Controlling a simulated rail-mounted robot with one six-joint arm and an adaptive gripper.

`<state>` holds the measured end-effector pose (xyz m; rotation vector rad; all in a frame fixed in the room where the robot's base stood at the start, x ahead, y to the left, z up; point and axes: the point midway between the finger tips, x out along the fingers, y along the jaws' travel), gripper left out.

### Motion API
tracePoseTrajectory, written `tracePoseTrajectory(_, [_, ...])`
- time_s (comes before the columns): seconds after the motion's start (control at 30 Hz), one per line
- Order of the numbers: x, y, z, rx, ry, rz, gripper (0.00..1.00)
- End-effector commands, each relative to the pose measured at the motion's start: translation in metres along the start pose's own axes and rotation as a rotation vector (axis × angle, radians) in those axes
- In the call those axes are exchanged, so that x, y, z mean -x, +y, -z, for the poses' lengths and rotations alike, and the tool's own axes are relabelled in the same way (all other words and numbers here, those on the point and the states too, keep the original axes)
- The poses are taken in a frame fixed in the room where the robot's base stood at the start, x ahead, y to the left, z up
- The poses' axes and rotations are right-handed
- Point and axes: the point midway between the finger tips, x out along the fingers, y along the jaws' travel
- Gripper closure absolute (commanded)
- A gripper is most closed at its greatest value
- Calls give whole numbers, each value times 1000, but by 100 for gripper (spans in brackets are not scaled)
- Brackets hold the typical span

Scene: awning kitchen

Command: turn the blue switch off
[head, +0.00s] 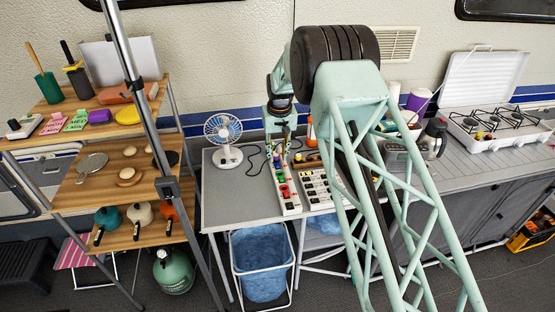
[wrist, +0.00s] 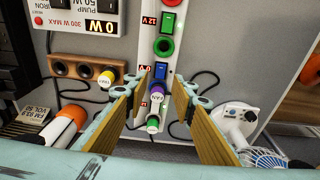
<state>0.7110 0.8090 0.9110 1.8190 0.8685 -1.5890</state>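A white switch strip (wrist: 148,47) shows in the wrist view, with coloured round sockets and lit red displays. Contact cannot be made out.
A purple plug (wrist: 157,92) and a green plug (wrist: 152,124) sit by the fingertips. A wooden socket block (wrist: 75,69) with a yellow plug is to the left. A fan (head: 226,131) stands left of the strip, and a white outlet panel (head: 318,188) is right of it.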

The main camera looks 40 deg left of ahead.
Motion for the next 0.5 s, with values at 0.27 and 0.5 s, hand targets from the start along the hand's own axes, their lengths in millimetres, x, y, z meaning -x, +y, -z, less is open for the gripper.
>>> tracePoseTrajectory(0.27, [40, 0, 0, 0, 1, 0, 76])
tracePoseTrajectory(0.5, [68, 0, 0, 0, 0, 0, 76])
